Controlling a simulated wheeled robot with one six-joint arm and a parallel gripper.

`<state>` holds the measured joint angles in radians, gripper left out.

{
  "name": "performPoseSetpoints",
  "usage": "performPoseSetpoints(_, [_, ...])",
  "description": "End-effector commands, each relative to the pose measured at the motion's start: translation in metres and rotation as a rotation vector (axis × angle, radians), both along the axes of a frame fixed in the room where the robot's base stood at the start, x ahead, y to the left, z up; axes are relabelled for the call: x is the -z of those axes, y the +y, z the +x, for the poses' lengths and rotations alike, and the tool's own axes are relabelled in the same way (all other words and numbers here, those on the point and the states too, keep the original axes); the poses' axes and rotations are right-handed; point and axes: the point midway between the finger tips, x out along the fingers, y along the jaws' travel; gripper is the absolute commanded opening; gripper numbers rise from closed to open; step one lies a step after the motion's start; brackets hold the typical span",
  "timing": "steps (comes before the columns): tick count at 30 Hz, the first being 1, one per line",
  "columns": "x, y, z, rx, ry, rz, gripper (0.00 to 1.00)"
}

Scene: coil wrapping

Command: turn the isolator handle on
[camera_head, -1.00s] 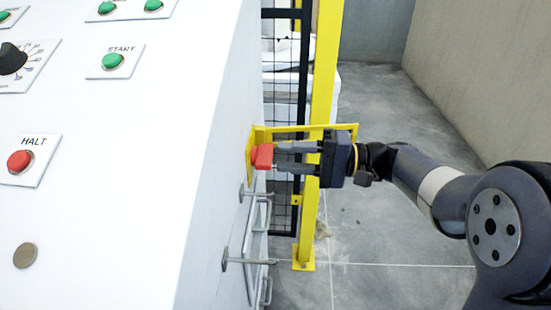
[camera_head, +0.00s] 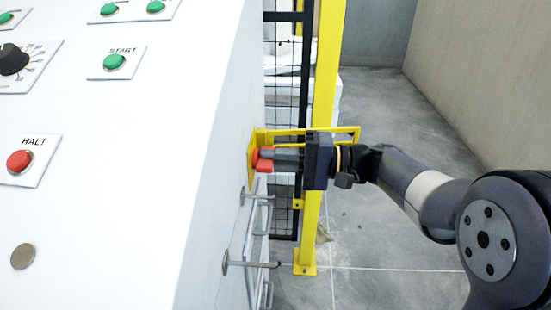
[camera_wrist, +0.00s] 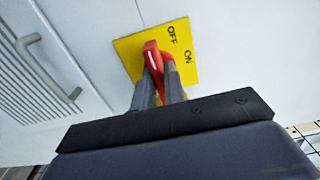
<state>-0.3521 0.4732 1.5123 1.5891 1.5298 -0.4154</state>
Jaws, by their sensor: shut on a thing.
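The isolator handle (camera_head: 265,166) is red and sits on a yellow plate (camera_head: 252,143) on the side of the white cabinet. In the wrist view the red handle (camera_wrist: 153,57) stands in front of the yellow plate (camera_wrist: 128,46), which carries the words OFF and ON to the handle's right. The handle's upper end lies near the OFF word; its exact angle is hard to tell. My gripper (camera_head: 274,159) is shut on the handle, with one finger on each side of it in the wrist view (camera_wrist: 160,82).
A yellow bracket (camera_head: 340,130) juts out just above my gripper. A yellow post (camera_head: 310,220) and black mesh fence stand behind it. Grey bar handles (camera_head: 250,264) stick out from the cabinet below. The grey floor (camera_head: 390,115) to the right is open.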

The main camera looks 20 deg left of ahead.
Motion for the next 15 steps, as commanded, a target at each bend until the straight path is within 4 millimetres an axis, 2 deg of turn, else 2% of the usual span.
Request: performPoseSetpoints(15, [-0.0026, -0.0001, -0.0001, 0.000, 0.063, -0.021, 0.00])
